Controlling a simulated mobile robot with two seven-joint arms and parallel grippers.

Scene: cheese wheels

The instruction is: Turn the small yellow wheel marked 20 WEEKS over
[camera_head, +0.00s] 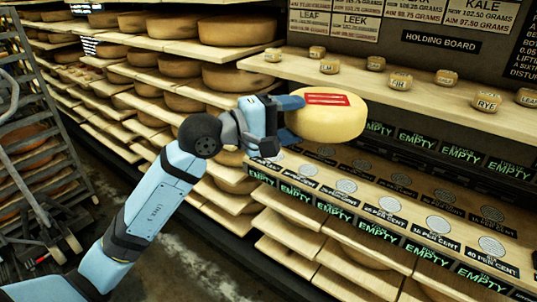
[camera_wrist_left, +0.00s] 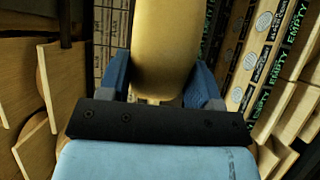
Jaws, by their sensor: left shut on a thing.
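The small yellow wheel (camera_head: 335,117) is in the head view, held in the air in front of the shelves. It has a red label (camera_head: 327,99) on its upper face; the writing on it is too small to read. My left gripper (camera_head: 287,116) comes in from the left and is shut on the wheel's left edge. In the left wrist view the yellow wheel (camera_wrist_left: 166,50) stands between the two blue fingers (camera_wrist_left: 160,85). The wheel's underside is hidden. My right gripper is not in view.
A holding board shelf (camera_head: 425,95) with several small labelled rounds is behind the wheel. A lower shelf (camera_head: 370,195) has round marks and EMPTY tags. Large cheese wheels (camera_head: 237,30) fill racks at the left. A metal trolley (camera_head: 40,150) stands far left.

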